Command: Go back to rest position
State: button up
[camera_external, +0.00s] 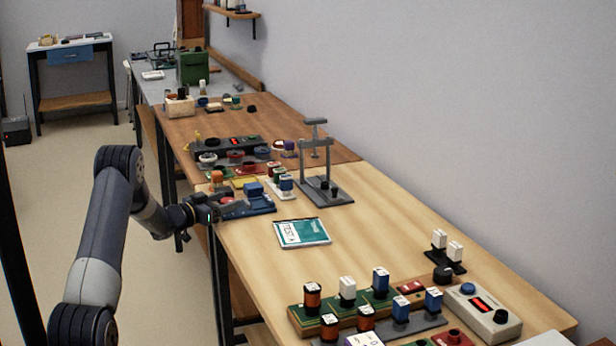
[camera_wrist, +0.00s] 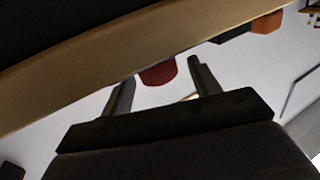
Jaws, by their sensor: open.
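My gripper (camera_external: 196,213) is at the left edge of the long wooden workbench (camera_external: 390,228) in the external view, at about the height of the bench top. My dark arm reaches to it from the lower left. In the wrist view my gripper (camera_wrist: 160,70) has its two dark fingers apart, with nothing held between them. A dark red object (camera_wrist: 158,74) shows beyond the fingers; I cannot tell what it is. A blue device (camera_external: 246,203) on the bench lies just right of the gripper in the external view; I cannot tell whether they touch.
A wooden edge (camera_wrist: 100,62) crosses the wrist view close by. A grey press stand (camera_external: 325,185) and a teal-and-white booklet (camera_external: 302,232) are on the bench. Several coloured blocks stand at its near end, beside a grey control box (camera_external: 482,310). Open floor (camera_external: 70,190) lies left of the bench.

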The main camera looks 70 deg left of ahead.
jog(key=shift+w+d+f+n+g+y+b, duration=0.1)
jog(key=shift+d+n+g+y+b, duration=0.1)
jog(key=shift+n+g+y, duration=0.75)
jog(key=shift+d+n+g+y+b, duration=0.15)
jog(key=shift+n+g+y, duration=0.2)
jog(key=shift+n+y, duration=0.7)
jog(key=v, duration=1.1)
notch_tip(320, 180, up, 8)
jog(key=s+a+n+g+y, duration=0.1)
jog(key=a+n+g+y, duration=0.1)
jog(key=a, duration=0.4)
jog(key=shift+s+a+f+n+g, duration=0.15)
jog(key=shift+s+a+n+g, duration=0.3)
jog(key=shift+n, duration=0.35)
jog(key=shift+w, duration=0.1)
